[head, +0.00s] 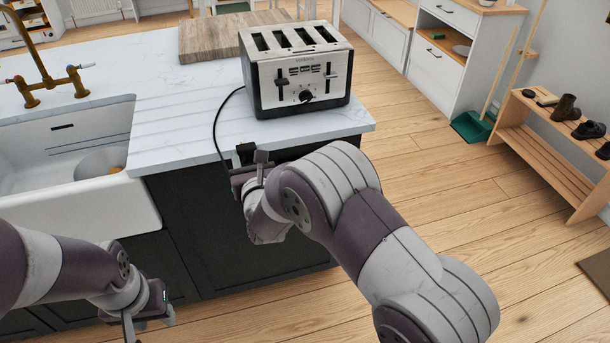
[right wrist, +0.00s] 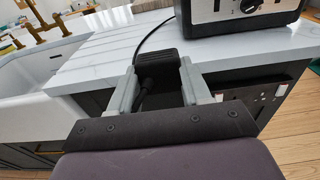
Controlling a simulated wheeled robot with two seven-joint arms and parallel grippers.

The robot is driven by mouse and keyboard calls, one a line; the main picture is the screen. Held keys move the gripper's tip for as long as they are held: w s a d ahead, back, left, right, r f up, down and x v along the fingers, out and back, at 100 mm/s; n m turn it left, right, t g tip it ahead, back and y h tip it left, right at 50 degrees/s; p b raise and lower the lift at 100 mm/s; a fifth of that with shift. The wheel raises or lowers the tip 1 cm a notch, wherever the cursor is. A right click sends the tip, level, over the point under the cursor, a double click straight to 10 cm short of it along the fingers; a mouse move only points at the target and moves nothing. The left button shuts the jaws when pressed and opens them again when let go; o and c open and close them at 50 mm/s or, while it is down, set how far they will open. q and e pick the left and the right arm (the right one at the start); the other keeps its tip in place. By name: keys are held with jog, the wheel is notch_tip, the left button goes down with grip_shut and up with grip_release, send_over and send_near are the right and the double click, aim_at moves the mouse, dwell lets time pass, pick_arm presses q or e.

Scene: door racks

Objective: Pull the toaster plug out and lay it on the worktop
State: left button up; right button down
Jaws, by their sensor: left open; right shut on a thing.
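The black toaster plug (right wrist: 157,62) is between the fingers of my right gripper (right wrist: 157,88), which is shut on it. In the head view the plug (head: 245,152) shows as a small dark block by the worktop's front edge, and my right gripper (head: 252,170) is largely hidden by its arm. Whether the plug's pins touch anything is hidden. The black cord (head: 215,125) runs up to the silver and black toaster (head: 298,75) on the white marbled worktop (head: 180,95). My left gripper (head: 140,322) is open and empty, low in front of the sink cabinet.
A wooden board (head: 215,38) lies behind the toaster. The sink (head: 75,150) and brass tap (head: 50,75) are at left. The worktop between sink and toaster is clear.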

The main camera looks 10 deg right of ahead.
aim_at(246, 145)
jog(key=r+g+p, duration=0.1)
jog(key=g+p, duration=0.1)
jog(key=shift+d+r+p, duration=0.2)
jog(key=shift+p, duration=0.15)
jog(key=shift+f+g, duration=0.3)
jog(key=shift+a+f, duration=0.15)
jog(key=shift+f, duration=0.15)
jog(key=shift+w+f+b, duration=0.1)
jog(key=shift+w+b, duration=0.35)
jog(key=w+b, duration=0.2)
jog(key=w, duration=0.4)
jog(key=w+b, duration=0.1)
jog(key=w, duration=0.5)
jog(key=shift+a+r+b, duration=0.2)
jog(key=shift+a+b, duration=0.05)
jog(key=shift+b, duration=0.1)
jog(key=shift+w+a+r+p, duration=0.1)
jog(key=shift+w+p, duration=0.5)
jog(key=shift+w, duration=0.6)
jog(key=shift+w+r+p, duration=0.15)
jog(key=shift+w+p, duration=0.95)
jog(key=shift+w, duration=0.2)
pick_arm(q)
notch_tip(246, 145, up, 3)
jog(key=shift+d+r, duration=0.1)
pick_arm(e)
jog(key=shift+f, duration=0.2)
